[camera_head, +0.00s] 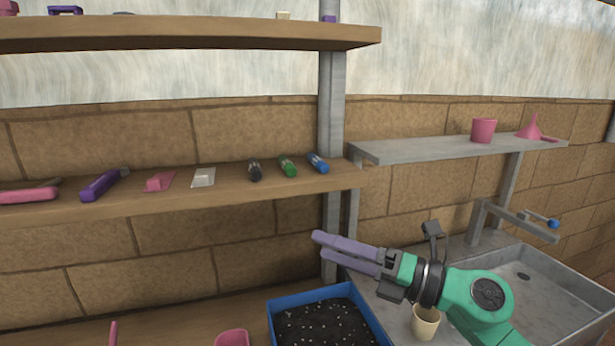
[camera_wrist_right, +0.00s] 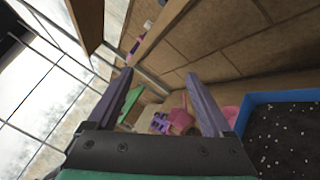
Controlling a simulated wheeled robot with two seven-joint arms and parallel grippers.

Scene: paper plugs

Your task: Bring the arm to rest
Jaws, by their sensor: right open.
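My right gripper (camera_head: 318,247) is in the head view at the lower right, its purple fingers pointing left above the blue tray. It is open, with nothing between its fingers. In the right wrist view the two fingers of the right gripper (camera_wrist_right: 160,95) stand apart with only background between them. My left gripper is not in either view.
A blue tray (camera_head: 375,322) of dark soil stands below the right gripper. A wooden shelf (camera_head: 225,196) with several small tools and markers is at left. A metal sink (camera_head: 560,290) is at right. A beige cup (camera_head: 425,322) stands below my right arm.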

